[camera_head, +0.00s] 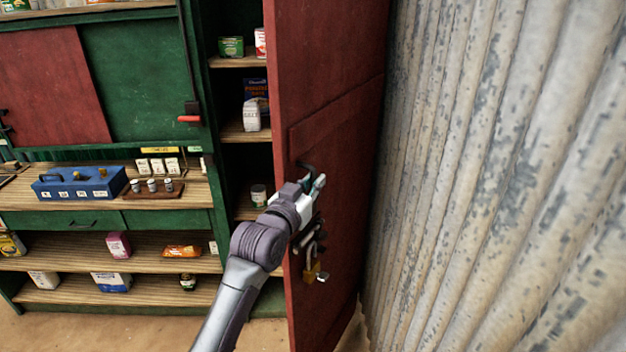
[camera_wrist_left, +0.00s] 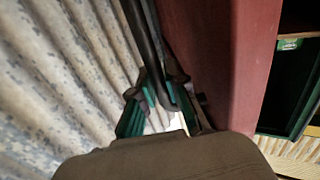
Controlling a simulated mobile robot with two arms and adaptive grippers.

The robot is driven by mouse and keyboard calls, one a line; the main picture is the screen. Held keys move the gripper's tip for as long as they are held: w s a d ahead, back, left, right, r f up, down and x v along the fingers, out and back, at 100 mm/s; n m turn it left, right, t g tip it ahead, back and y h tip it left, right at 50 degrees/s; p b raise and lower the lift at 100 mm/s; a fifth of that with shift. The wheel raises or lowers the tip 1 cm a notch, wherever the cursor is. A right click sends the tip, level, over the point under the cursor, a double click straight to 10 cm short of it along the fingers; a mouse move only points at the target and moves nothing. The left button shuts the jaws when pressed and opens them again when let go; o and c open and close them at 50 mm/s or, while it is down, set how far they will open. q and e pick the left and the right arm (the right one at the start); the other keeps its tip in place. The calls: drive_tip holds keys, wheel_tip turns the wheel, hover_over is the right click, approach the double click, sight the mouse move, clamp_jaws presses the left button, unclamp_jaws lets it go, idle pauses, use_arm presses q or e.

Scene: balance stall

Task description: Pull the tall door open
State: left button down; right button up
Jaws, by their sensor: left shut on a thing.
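The tall red door (camera_head: 325,95) stands open, swung out towards the corrugated wall on the right. Its dark handle (camera_head: 304,166) is on the door's face near the free edge. My left gripper (camera_head: 318,184) is at the handle. In the left wrist view its teal-padded fingers (camera_wrist_left: 152,108) are closed around the dark handle bar (camera_wrist_left: 150,50), beside the red door (camera_wrist_left: 225,60). A brass padlock (camera_head: 312,271) hangs on the door below my gripper. The right gripper is in neither view.
A corrugated metal wall (camera_head: 480,180) rises close to the right of the door. Behind the door, tall shelves hold cans and packets. To the left, a counter carries a blue box (camera_head: 80,184) and a wooden weight block (camera_head: 152,191). A red-handled lever (camera_head: 189,118) hangs on the green cabinet.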

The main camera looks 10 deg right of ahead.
use_arm(q)
drive_tip(key=shift+s+d+r, duration=0.15)
drive_tip(key=shift+d+r, duration=0.1)
drive_tip(key=shift+r, duration=0.1)
drive_tip(key=c, duration=1.5)
unclamp_jaws()
drive_tip(key=shift+c, duration=0.2)
drive_tip(key=shift+o, duration=0.5)
drive_tip(key=shift+d, duration=0.1)
drive_tip(key=v, duration=1.1)
drive_tip(key=shift+s+f, duration=0.3)
drive_tip(key=shift+s, duration=0.05)
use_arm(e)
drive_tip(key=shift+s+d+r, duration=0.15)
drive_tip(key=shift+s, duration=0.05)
